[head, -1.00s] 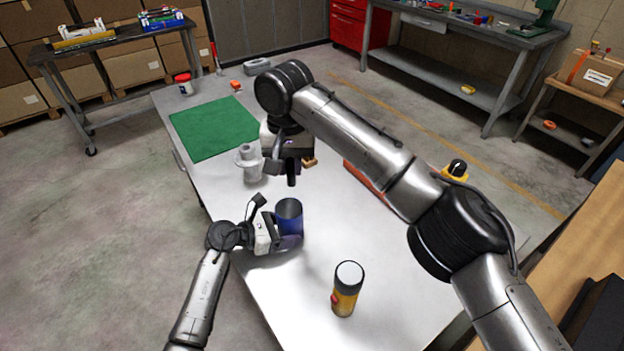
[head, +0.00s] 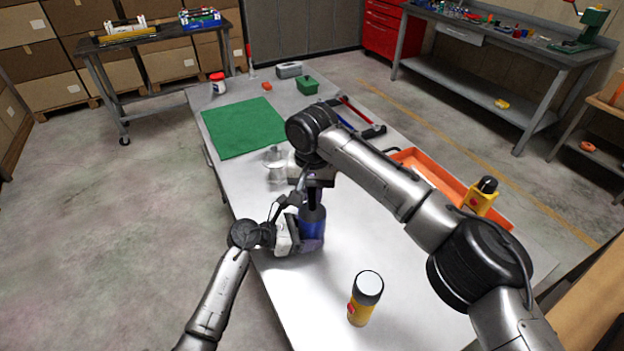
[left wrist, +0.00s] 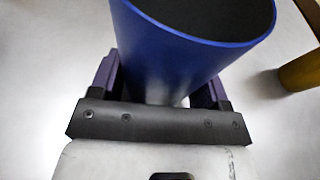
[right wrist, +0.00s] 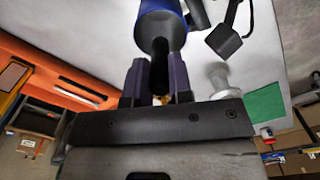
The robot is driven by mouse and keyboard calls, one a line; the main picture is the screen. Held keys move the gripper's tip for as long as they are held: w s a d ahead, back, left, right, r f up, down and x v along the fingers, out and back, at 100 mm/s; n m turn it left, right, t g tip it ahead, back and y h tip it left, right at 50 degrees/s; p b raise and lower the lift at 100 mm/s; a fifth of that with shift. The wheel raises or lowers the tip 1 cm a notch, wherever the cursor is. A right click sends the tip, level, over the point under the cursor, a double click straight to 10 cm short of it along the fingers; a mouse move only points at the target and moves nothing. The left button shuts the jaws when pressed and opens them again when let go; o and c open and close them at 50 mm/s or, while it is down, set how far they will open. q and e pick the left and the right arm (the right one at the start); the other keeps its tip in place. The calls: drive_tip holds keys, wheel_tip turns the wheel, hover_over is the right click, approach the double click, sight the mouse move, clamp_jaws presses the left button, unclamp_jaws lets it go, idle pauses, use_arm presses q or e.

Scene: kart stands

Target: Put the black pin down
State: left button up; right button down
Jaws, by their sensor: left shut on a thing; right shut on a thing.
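The blue cup (head: 312,226) stands upright on the white table. My left gripper (head: 298,238) is shut on it from the left. In the left wrist view the cup (left wrist: 195,50) is between the fingers, its mouth dark inside. My right gripper (head: 315,188) points down right above the cup. In the right wrist view the right gripper (right wrist: 157,85) is shut on the black pin (right wrist: 159,74), and the cup (right wrist: 158,28) lies straight beyond it. I cannot tell whether the pin's lower end is inside the cup's mouth.
A yellow bottle (head: 360,308) with a grey top stands at the near edge. A grey flanged part (head: 275,166) and a green mat (head: 243,127) are farther back. An orange tray (head: 440,172) lies right, partly behind my right arm. The table between cup and bottle is free.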

sight(312, 209)
drive_tip(key=shift+f, duration=1.6)
drive_tip(key=c, duration=0.9)
unclamp_jaws()
drive_tip(key=shift+c, duration=0.2)
drive_tip(key=shift+r, duration=3.5)
use_arm(q)
drive_tip(key=o, duration=1)
drive_tip(key=shift+c, duration=0.2)
